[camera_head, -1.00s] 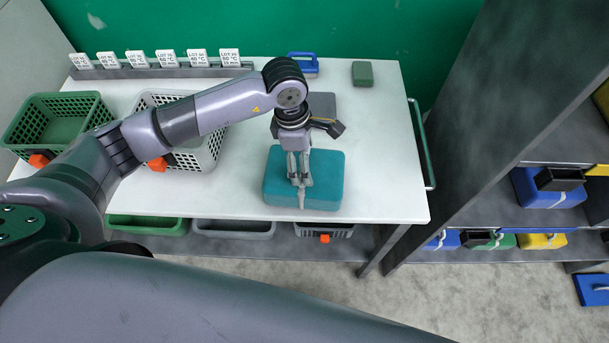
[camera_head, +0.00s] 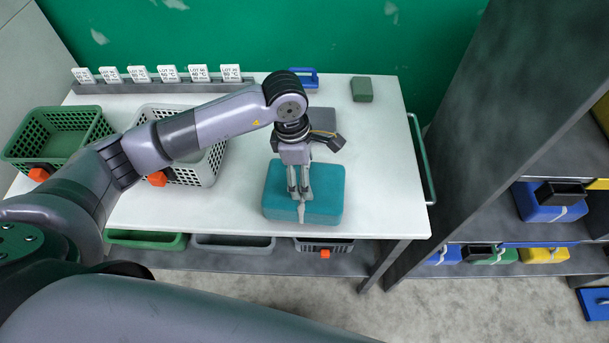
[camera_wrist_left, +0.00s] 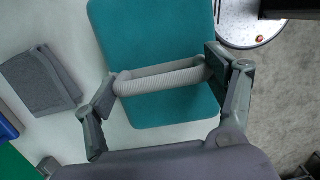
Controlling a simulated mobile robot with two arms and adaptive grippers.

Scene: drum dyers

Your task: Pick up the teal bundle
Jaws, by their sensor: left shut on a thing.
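The teal bundle (camera_head: 325,188) is a rounded block near the front right of the white table. It also shows in the left wrist view (camera_wrist_left: 150,45), with a pale grey band or handle (camera_wrist_left: 160,77) across it. My left gripper (camera_head: 301,197) points down over the bundle, and its fingers are shut on the band. In the left wrist view the fingers (camera_wrist_left: 163,80) sit at the two ends of the band. Whether the bundle is clear of the tabletop is hard to tell. My right gripper is not in view.
A green basket (camera_head: 15,152) and a light grey basket (camera_head: 213,165) stand on the table's left. A folded grey cloth (camera_wrist_left: 42,82) lies behind the bundle. A small green block (camera_head: 362,89) and a blue-handled item (camera_head: 305,78) are at the back. A dark shelf unit (camera_head: 450,150) stands at right.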

